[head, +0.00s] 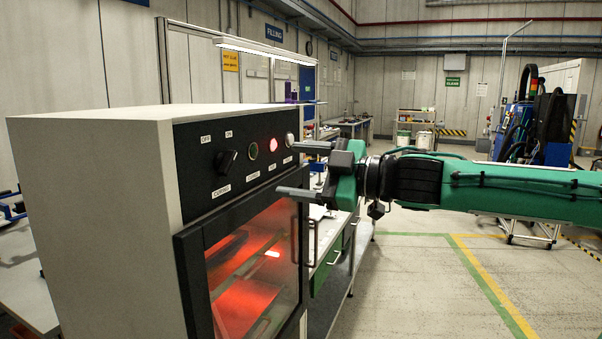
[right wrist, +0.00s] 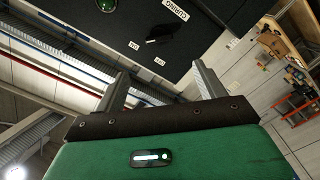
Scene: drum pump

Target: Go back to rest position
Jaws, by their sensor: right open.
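My right gripper (head: 288,170) reaches in from the right in the head view. Its two fingers are apart with nothing between them, and they point at the right part of the cabinet's black control panel (head: 200,187). I cannot tell whether the fingertips touch the panel. In the right wrist view the open fingers (right wrist: 160,75) point toward the panel, with the black knob (right wrist: 160,33) seen between and beyond them. My green right arm (head: 510,192) is stretched out level. My left gripper is not in view.
The curing cabinet (head: 95,215) stands close at left, its red lamp (head: 272,144) lit and its door window (head: 250,275) glowing orange-red. A workbench with a green drawer front (head: 328,268) stands behind it. The floor (head: 420,290) at right is open. A blue machine (head: 525,130) stands further back.

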